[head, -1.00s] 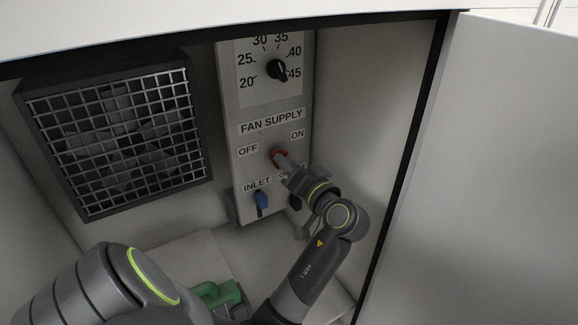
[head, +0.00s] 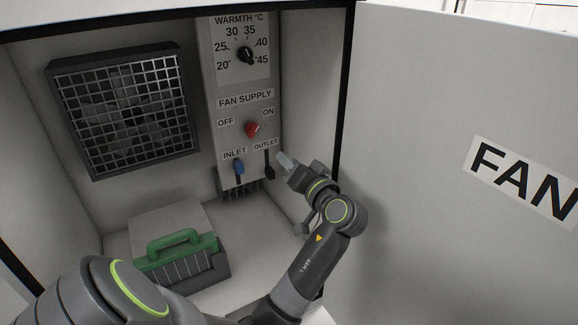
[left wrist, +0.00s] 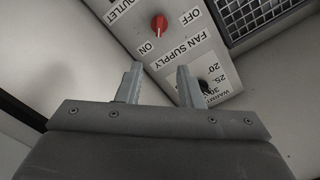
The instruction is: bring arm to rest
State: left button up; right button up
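My left arm reaches from the lower left into an open cabinet. Its gripper (head: 284,160) is in front of the panel's lower right, beside the OUTLET label, apart from the red knob (head: 252,129). In the left wrist view the two fingers (left wrist: 158,85) stand apart with nothing between them. The red knob (left wrist: 159,23) shows beyond them, between the OFF and ON labels. I cannot tell exactly which way it points. My right gripper is not in view.
The grey panel (head: 217,151) also carries a black warmth dial (head: 245,55), a blue inlet lever (head: 239,167) and a dark outlet lever (head: 269,171). A fan grille (head: 130,112) is left. A green-handled block (head: 182,258) sits on the floor. The open door (head: 430,120) stands right.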

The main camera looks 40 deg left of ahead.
pick_arm(q)
jog(key=s+f+m+h, duration=0.2)
jog(key=s+f+h, duration=0.3)
jog(key=f, duration=0.4)
jog(key=s+f+m+h, duration=0.1)
jog(key=s+f+h, duration=0.1)
jog(key=s+f, duration=0.6)
jog(key=s+d+f+m+g+h, duration=0.1)
jog(key=s+d+f+h, duration=0.35)
jog(key=s, duration=0.35)
jog(key=s+d+f+m+g+h, duration=0.1)
jog(key=s+d+f+h, duration=0.35)
jog(key=s, duration=0.35)
notch_tip(320, 180, down, 28)
jog(key=a+g+b, duration=0.1)
jog(key=a+g, duration=0.1)
jog(key=s+d+f+g+b, duration=0.1)
jog(key=s+f, duration=1.4)
jog(key=shift+f, duration=0.2)
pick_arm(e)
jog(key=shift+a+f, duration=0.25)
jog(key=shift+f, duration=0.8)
